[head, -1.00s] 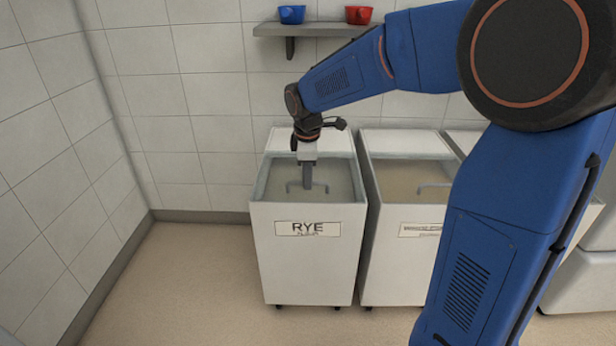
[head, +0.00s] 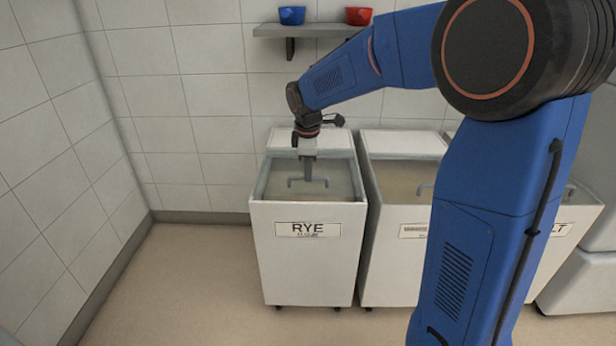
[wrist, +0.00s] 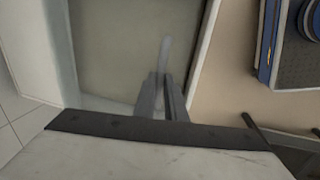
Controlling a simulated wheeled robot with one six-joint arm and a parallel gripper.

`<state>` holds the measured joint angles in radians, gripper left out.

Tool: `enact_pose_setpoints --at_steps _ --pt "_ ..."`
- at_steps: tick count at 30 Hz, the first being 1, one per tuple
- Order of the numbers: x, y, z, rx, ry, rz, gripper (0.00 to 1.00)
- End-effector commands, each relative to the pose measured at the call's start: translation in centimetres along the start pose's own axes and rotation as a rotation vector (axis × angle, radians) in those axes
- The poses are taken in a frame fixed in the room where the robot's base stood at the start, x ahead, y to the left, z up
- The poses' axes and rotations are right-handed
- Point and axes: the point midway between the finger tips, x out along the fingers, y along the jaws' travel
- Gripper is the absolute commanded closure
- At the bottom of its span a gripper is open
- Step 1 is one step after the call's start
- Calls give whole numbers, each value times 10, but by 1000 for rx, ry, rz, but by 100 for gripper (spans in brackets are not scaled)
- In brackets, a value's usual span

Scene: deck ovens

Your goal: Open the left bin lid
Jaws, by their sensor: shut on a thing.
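The left bin is a white bin labelled RYE (head: 308,265). Its lid is a see-through panel (head: 335,178) over the front part of the top, with a grey bar handle (head: 322,181). The lid looks flat or nearly so; I cannot tell whether it is raised a little. My gripper (head: 308,172) points down from above and is shut on the handle. In the wrist view my gripper's fingers (wrist: 163,95) close around the grey handle bar (wrist: 165,50), and part of the bar is hidden between them.
A second bin with a similar lid (head: 400,178) stands close on the right, and a third is partly hidden behind my arm. A wall shelf (head: 315,30) holds a blue bowl (head: 292,15) and a red bowl (head: 358,16). The floor (head: 180,280) at left is clear.

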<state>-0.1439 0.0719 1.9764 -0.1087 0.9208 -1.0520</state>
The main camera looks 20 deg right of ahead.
Motion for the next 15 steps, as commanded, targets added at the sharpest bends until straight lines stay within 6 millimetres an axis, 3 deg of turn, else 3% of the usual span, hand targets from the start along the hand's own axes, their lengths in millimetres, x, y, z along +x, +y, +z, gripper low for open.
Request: enact_pose_setpoints --at_steps 9,15 --pt "18 89 0 3 -1 2 100" --pt "27 137 0 2 0 2 100"
